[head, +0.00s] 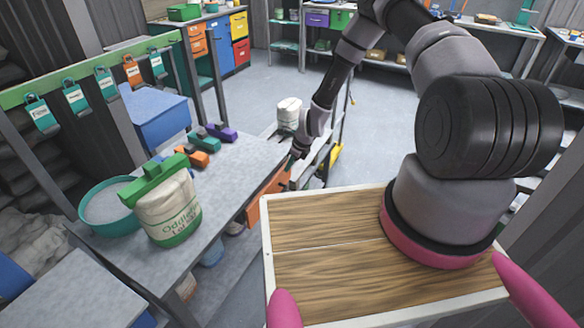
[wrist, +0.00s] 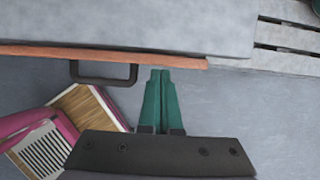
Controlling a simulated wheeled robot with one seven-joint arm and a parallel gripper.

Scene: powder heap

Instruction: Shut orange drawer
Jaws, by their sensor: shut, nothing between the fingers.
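The orange drawer (head: 268,192) is under the right end of the grey worktable (head: 240,160). In the wrist view its front (wrist: 170,58) shows from above as a thin orange-brown strip along the tabletop edge, with a dark bar handle (wrist: 104,80) sticking out. I cannot tell how far open it is. My gripper (head: 290,163) is at the table's right end, beside the drawer front. In the wrist view its green fingers (wrist: 160,72) are together and empty, just right of the handle, with their tips close to the front's edge. Contact is not clear.
On the table stand a labelled bag (head: 168,212), a teal bowl of powder (head: 108,203) and several coloured clips (head: 205,141). A white bag (head: 289,113) stands beyond my gripper. Grey floor (head: 265,90) is open behind the table.

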